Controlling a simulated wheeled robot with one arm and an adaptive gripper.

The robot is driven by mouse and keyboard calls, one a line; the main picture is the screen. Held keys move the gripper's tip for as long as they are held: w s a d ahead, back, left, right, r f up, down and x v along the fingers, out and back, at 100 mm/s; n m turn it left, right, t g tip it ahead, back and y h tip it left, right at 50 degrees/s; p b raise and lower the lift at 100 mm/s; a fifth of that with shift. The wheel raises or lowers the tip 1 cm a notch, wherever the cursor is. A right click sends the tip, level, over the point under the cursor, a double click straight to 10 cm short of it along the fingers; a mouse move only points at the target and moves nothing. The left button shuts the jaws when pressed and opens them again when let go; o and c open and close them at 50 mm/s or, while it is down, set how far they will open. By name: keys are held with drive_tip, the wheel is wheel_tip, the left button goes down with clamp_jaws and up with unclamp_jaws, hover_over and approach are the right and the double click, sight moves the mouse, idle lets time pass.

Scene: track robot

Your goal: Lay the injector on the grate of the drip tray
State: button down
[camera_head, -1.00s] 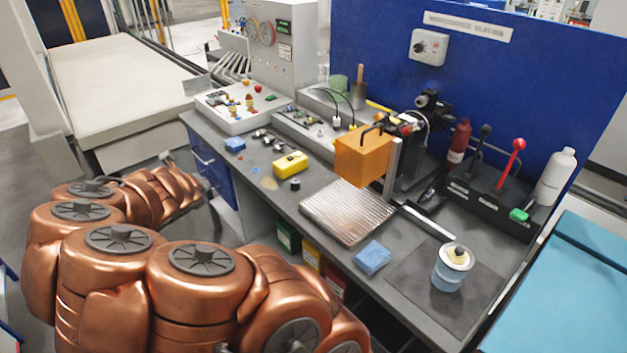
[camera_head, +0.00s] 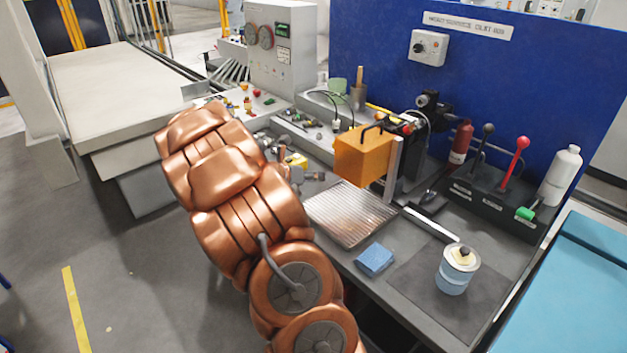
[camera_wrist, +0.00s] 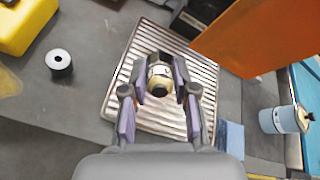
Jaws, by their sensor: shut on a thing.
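My gripper (camera_wrist: 160,92) is shut on the injector (camera_wrist: 159,78), a small pale and dark cylinder between its two fingers in the wrist view. The drip tray (camera_wrist: 119,96) with its ribbed metal grate lies behind and below the held injector there. I cannot tell whether the injector touches the grate. In the head view the grate of the drip tray (camera_head: 352,215) looks bare. There my copper arm reaches over the bench's left side and hides most of the gripper; the injector cannot be made out.
An orange box-shaped guard (camera_head: 362,156) overhangs the tray's far side.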

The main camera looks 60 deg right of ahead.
sight(322, 203)
drive_tip(key=shift+s+d+f, duration=0.1)
drive_tip(key=shift+s, duration=0.05)
wheel_tip(322, 203, down, 7)
drive_tip(key=b, duration=0.7)
drive_tip(key=shift+f+b, duration=0.4)
drive_tip(key=shift+f, duration=0.7)
idle(0.7)
drive_tip(key=c, duration=0.8)
unclamp_jaws()
drive_tip(key=shift+s+f, duration=0.1)
drive_tip(key=shift+f, duration=0.1)
drive_tip(key=shift+r, duration=0.2)
drive_tip(key=shift+w+a+r, duration=0.15)
drive_tip(key=shift+w+a, duration=0.05)
drive_tip(key=shift+a, duration=0.15)
drive_tip(key=v, duration=1.1)
drive_tip(key=shift+w+a+r, duration=0.1)
drive_tip(key=shift+a+r, duration=0.05)
